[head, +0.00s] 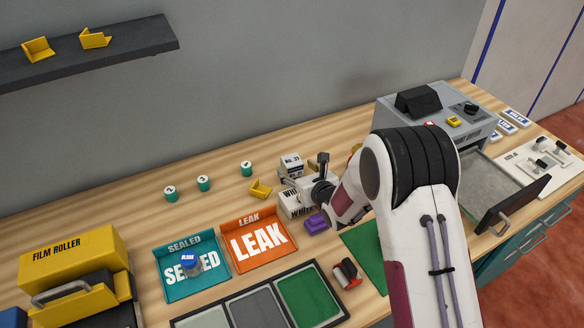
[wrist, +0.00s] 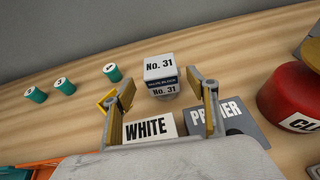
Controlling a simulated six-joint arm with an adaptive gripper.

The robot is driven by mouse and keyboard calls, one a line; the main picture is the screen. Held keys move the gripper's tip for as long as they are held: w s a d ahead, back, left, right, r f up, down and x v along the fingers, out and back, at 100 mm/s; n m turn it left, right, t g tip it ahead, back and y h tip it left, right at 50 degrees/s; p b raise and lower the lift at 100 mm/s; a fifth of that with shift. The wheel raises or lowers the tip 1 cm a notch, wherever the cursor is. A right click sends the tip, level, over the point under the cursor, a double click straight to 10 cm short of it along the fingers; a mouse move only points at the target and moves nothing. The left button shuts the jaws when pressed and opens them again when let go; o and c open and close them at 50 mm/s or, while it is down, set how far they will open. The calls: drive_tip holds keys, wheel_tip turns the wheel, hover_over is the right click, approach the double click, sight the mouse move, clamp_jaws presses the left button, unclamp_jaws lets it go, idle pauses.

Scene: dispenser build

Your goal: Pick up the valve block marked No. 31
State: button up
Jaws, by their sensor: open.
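The valve block marked No. 31 (wrist: 160,68) is a white and grey block with a dark band. It stands on the wooden bench, beyond and between my gripper's fingers in the wrist view. In the head view the block (head: 291,165) shows just left of my gripper (head: 312,172), behind the white box. My gripper (wrist: 162,100) is open, with one finger on each side of the picture and nothing held between them. In the head view, my arm and wrist hide part of the bench around it.
A yellow bracket (wrist: 108,101) lies near the left finger. A red can (wrist: 290,98) stands right. Several teal cylinders (wrist: 62,84) stand left, with bare bench between.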

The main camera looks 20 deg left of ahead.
sight(292, 163)
drive_tip(key=shift+w+f, duration=0.1)
idle(0.3)
drive_tip(key=shift+x, duration=2.5)
drive_tip(key=c, duration=1.5)
drive_tip(key=shift+w, duration=0.1)
clamp_jaws()
drive_tip(key=shift+r, duration=0.2)
drive_tip(key=shift+r, duration=4.85)
